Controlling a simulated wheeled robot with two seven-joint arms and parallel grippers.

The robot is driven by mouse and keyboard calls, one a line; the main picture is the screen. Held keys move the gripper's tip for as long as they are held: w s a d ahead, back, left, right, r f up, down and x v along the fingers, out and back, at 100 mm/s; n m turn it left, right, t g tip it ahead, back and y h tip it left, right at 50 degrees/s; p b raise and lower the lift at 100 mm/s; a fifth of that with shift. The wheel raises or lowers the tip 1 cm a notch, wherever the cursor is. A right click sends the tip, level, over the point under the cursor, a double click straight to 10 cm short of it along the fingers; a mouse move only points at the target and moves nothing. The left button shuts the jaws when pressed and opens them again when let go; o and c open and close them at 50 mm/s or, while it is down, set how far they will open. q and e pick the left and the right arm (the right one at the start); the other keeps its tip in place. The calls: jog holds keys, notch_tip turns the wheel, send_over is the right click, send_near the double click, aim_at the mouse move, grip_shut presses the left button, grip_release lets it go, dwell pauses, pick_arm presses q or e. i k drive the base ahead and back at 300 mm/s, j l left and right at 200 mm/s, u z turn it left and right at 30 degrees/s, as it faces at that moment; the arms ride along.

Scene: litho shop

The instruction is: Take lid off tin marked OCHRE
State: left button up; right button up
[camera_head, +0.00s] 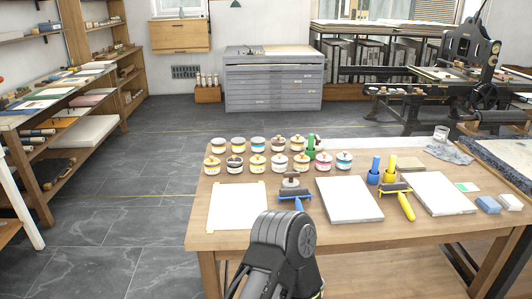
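Several small tins stand in two rows at the back left of the wooden table (205,239). The far row runs from a tin (218,145) at its left end. The near row runs from a tin (212,165) at left to a tin with a blue label band (344,161) at right. The tins have pale bodies, coloured label bands and lids, some with a small knob. The lettering is too small to read, so I cannot tell which is marked OCHRE. A dark link of my own arm rises at the bottom centre. No gripper fingers show.
In front of the tins lie a taped white sheet (237,206), a blue-handled roller (294,193), pale slabs (348,200) (437,193) and a yellow-handled roller (406,204). Green (311,147), blue (374,170) and yellow (389,169) upright tools stand nearby. Floor left of the table is clear.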

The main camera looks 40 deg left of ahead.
aim_at(211, 161)
jog(key=j+z, duration=0.1)
jog(key=j, duration=0.35)
jog(key=j+z, duration=0.15)
jog(key=j, duration=0.35)
jog(key=k+j+z, duration=0.1)
jog(key=j, duration=0.35)
jog(key=k+j+z, duration=0.1)
jog(key=j, duration=0.35)
jog(key=k+j+z, duration=0.1)
jog(key=j, duration=0.35)
jog(key=k+j+z, duration=0.15)
jog(key=j, duration=0.3)
jog(key=j+z, duration=0.1)
jog(key=j, duration=0.35)
jog(key=k+j+z, duration=0.1)
jog(key=j, duration=0.3)
jog(key=k+j, duration=0.15)
jog(key=j, duration=0.15)
jog(key=k+j, duration=0.15)
jog(key=j, duration=0.15)
jog(key=k+j, duration=0.1)
jog(key=j, duration=0.2)
